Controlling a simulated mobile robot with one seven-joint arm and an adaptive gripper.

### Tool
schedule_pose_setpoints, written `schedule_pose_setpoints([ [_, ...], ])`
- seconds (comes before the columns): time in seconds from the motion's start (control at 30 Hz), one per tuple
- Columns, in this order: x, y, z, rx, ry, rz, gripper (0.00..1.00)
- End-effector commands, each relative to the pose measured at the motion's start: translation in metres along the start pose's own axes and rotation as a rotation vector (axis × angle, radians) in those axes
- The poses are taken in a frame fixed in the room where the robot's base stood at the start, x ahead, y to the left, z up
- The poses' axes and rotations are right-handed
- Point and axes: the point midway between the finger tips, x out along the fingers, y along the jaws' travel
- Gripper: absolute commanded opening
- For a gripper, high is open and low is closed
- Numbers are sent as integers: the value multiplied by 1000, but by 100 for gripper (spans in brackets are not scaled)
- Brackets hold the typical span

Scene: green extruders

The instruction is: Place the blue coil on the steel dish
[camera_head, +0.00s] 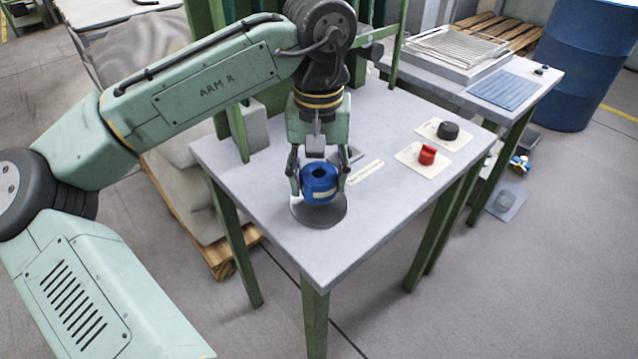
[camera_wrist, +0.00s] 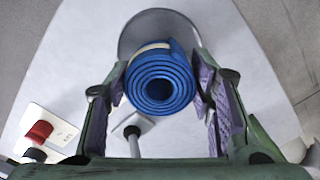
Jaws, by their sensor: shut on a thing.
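The blue coil (camera_head: 320,181) is between the fingers of my gripper (camera_head: 320,187), which is shut on it. In the wrist view the coil (camera_wrist: 160,80) shows its spiral end, with a pale band on its side, and the purple finger pads of my gripper (camera_wrist: 163,88) press it from both sides. The round grey steel dish (camera_head: 318,215) lies on the table below the coil. It also shows behind the coil in the wrist view (camera_wrist: 150,24). The coil overlaps the dish in both views; I cannot tell whether it touches it.
A pale strip (camera_head: 366,172) lies right of my gripper. The front of the grey table (camera_head: 335,258) is clear. A side table (camera_head: 545,75) stands behind.

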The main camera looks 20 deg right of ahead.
Motion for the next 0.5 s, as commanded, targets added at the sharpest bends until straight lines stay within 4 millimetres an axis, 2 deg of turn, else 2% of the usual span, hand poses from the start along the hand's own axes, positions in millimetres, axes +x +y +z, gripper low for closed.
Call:
schedule_pose_setpoints([
  [0.17, 23, 0, 0, -1, 0, 0, 18],
  [0.5, 27, 0, 0, -1, 0, 1, 18],
])
